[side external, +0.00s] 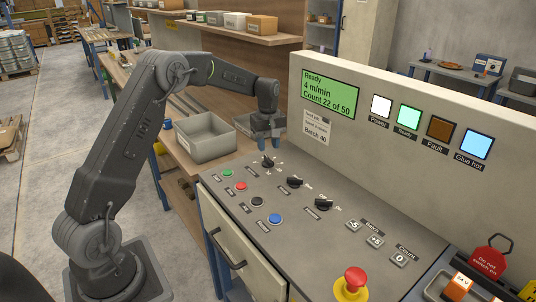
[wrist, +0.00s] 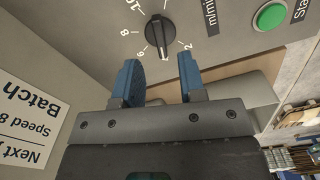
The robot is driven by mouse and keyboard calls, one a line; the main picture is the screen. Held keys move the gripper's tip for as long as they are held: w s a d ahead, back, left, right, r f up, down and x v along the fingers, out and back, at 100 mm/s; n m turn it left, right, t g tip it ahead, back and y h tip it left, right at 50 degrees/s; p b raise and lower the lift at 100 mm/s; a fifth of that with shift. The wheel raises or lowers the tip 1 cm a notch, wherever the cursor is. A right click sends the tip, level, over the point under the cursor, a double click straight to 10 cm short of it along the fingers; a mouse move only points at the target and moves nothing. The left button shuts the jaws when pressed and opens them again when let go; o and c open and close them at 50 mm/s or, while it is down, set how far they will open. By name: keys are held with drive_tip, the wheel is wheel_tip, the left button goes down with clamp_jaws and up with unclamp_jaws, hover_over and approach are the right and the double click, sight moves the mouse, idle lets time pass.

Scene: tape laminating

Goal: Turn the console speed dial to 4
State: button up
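The black speed dial (side external: 268,161) sits near the left end of the console top, under my gripper (side external: 264,134). In the wrist view the dial (wrist: 160,37) shows 10, 8, 6 and 2 around it. Its white mark points between the 6 and the 2; no 4 can be read there. My gripper (wrist: 160,77) is open, with blue fingers apart and nothing between them. The dial appears just beyond the fingertips, apart from them. The green display (side external: 330,92) reads "Ready, 4 m/min, Count 22 of 50".
A lit white, a green and a blue lamp and a dark Fault lamp (side external: 439,129) line the back panel. Coloured buttons and two more black knobs (side external: 294,181) share the console top. A red emergency stop (side external: 352,281) stands at the front. A grey bin (side external: 205,140) is left of the gripper.

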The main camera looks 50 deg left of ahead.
sight(268, 158)
wheel_tip(268, 158, up, 9)
idle(0.3)
drive_tip(key=s+d+r+m+t, duration=0.3)
drive_tip(key=s+d+r+m, duration=0.6)
drive_tip(key=s+d, duration=0.5)
drive_tip(key=s+d+f+m+t, duration=0.1)
drive_tip(key=s+d+f+m, duration=0.1)
drive_tip(key=s, duration=0.6)
drive_tip(key=s+d+f+m+t, duration=0.1)
drive_tip(key=s+d+m, duration=0.3)
drive_tip(key=s, duration=0.4)
drive_tip(key=shift+s+d+f+t, duration=0.3)
drive_tip(key=shift+d+f, duration=0.15)
drive_tip(key=shift+f, duration=0.15)
